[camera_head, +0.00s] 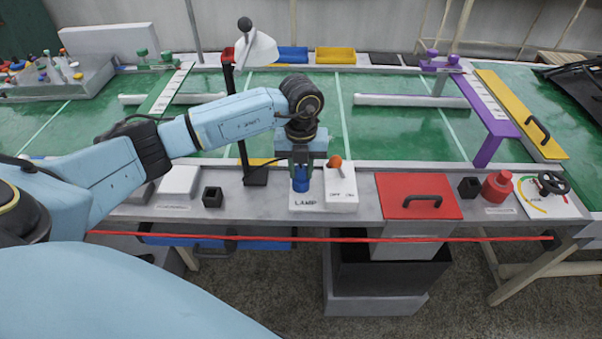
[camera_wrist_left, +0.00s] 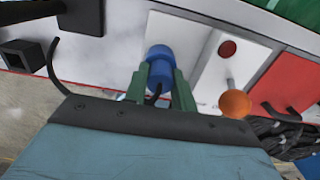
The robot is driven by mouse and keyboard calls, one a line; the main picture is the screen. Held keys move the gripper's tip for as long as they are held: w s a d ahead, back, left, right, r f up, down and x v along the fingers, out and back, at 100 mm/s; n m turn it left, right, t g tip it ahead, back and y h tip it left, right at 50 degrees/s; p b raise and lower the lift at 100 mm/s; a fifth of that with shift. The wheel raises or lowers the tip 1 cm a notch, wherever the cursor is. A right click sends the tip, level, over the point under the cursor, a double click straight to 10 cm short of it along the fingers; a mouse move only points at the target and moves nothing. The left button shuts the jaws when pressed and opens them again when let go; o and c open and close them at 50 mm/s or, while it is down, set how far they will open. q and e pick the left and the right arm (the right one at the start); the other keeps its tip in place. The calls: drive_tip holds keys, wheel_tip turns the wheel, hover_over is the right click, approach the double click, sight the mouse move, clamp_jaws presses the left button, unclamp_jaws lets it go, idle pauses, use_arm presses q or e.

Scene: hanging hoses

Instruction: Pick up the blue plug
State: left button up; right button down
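The blue plug (camera_head: 300,182) stands upright on the white panel marked LAMP, left of the white switch box. It also shows in the left wrist view (camera_wrist_left: 159,62). My left gripper (camera_head: 301,168) is directly above it, pointing down. In the left wrist view its green fingers (camera_wrist_left: 160,80) lie on either side of the plug, very close to it. I cannot tell whether they press on it. A short dark cord shows between the fingers. The plug's base is hard to see. My right gripper is not in view.
The switch box (camera_head: 341,194) with an orange knob stands just right of the plug. A red lid (camera_head: 417,196) with a black handle lies further right. A lamp (camera_head: 253,52) on a dark post rises to the left. A red hose (camera_head: 400,239) runs along the front.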

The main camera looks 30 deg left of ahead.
use_arm(q)
drive_tip(key=c, duration=0.4)
drive_tip(key=shift+c, duration=0.2)
